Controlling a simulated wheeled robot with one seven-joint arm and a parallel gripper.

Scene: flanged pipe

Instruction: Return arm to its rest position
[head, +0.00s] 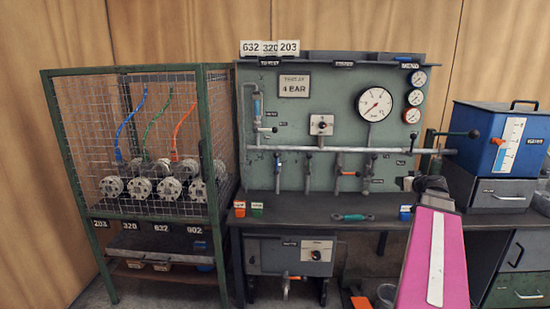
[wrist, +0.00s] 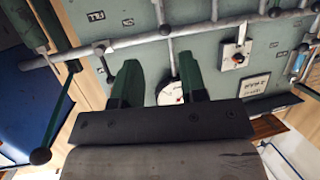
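My arm reaches up from the lower right in the head view, its magenta link in front of the bench. My gripper (head: 430,184) is a dark shape at the arm's far end, in front of the right side of the green panel (head: 335,110). In the wrist view my gripper (wrist: 158,72) shows two dark green fingers set well apart, with nothing between them but the panel behind. The gripper is open and empty. The grey horizontal pipe (head: 330,149) runs across the panel. It also shows in the wrist view (wrist: 130,42), which looks upside down.
A wire cage (head: 70,135) with several flanged parts (head: 141,187) stands left. The workbench (head: 300,212) carries a green-handled tool (head: 352,217) and small bins. A blue box (head: 505,140) on a grey drawer unit (head: 503,194) stands right, close to my arm. A large gauge (head: 375,103) is on the panel.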

